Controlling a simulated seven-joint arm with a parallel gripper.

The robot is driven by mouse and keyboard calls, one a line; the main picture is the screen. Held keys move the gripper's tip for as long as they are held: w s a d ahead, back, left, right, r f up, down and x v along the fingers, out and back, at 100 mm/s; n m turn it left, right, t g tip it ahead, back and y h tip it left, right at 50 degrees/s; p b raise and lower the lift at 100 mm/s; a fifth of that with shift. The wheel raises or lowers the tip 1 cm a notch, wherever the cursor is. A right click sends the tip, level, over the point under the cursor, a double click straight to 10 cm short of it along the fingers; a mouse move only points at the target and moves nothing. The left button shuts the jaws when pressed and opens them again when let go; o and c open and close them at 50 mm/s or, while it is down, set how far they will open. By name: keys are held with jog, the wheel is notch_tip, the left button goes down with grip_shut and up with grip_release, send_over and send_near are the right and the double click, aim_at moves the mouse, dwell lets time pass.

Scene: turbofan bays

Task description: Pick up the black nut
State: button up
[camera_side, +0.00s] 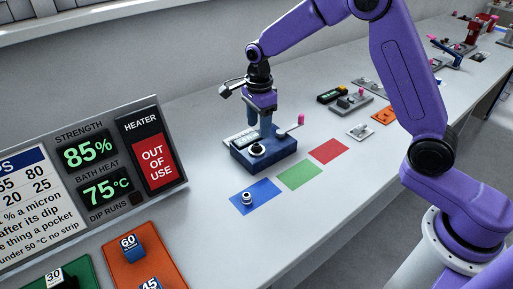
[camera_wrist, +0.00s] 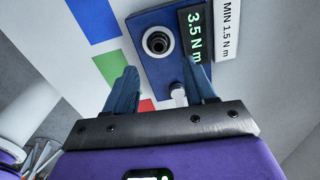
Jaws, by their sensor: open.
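A dark round ring with a pale rim and dark centre sits on a blue block (camera_wrist: 152,75). I take this ring for the black nut (camera_wrist: 158,41), though I cannot tell if it is loose or part of the block. In the side view the ring (camera_side: 257,150) is on the front of the block (camera_side: 277,156). My gripper (camera_wrist: 160,72) is open, with nothing between its blue fingers. In the wrist view the ring lies ahead of the fingertips, apart from them. In the side view my gripper (camera_side: 265,124) points down above the block, just behind the ring.
A pink-knobbed lever (camera_side: 300,120) stands at the block's right. A small grey metal piece (camera_side: 246,198) stands on the blue square (camera_side: 262,193). Green (camera_side: 299,174) and red (camera_side: 329,151) squares are bare. A display (camera_wrist: 195,31) reads 3.5 N m.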

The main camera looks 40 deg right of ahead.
aim_at(258, 144)
jog(key=shift+a+f, duration=0.2)
jog(key=shift+f, duration=2.8)
grip_shut()
